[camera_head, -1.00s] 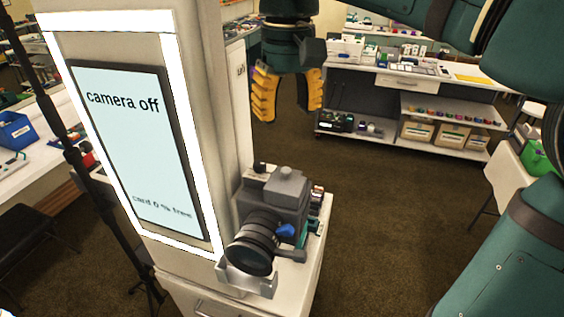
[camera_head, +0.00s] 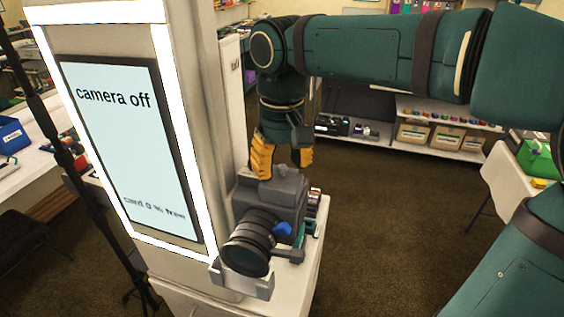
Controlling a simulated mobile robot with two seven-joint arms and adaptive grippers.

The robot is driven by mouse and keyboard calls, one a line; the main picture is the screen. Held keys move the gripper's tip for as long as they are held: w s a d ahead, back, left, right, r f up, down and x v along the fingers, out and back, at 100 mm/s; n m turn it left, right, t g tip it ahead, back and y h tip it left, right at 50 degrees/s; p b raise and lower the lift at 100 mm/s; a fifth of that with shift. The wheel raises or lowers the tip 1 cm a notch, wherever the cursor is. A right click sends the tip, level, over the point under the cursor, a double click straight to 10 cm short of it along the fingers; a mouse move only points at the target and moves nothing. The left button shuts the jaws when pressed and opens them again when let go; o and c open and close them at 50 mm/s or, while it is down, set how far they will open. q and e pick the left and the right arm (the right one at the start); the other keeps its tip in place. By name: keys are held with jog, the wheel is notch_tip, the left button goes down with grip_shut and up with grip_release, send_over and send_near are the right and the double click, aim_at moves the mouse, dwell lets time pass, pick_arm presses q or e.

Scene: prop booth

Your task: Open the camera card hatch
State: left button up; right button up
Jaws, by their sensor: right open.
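The camera (camera_head: 273,205) is a dark grey body with a black lens (camera_head: 247,243) facing toward me, and it sits on a small white stand beside the lit booth column. A blue part (camera_head: 282,229) shows on its side. I cannot make out the card hatch. My right gripper (camera_head: 283,160) points down with its yellow fingers apart and empty, just behind and above the camera's top. The camera's top hides part of the fingertips, and I cannot tell whether they touch it. My left gripper is not in view.
The booth column has a screen (camera_head: 128,140) reading "camera off" and "card 0 % free". A dark pole (camera_head: 67,160) stands left of it. Shelves with boxes (camera_head: 440,138) stand at the back. The floor right of the stand is clear.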

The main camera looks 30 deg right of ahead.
jog(key=shift+c, duration=0.5)
grip_shut()
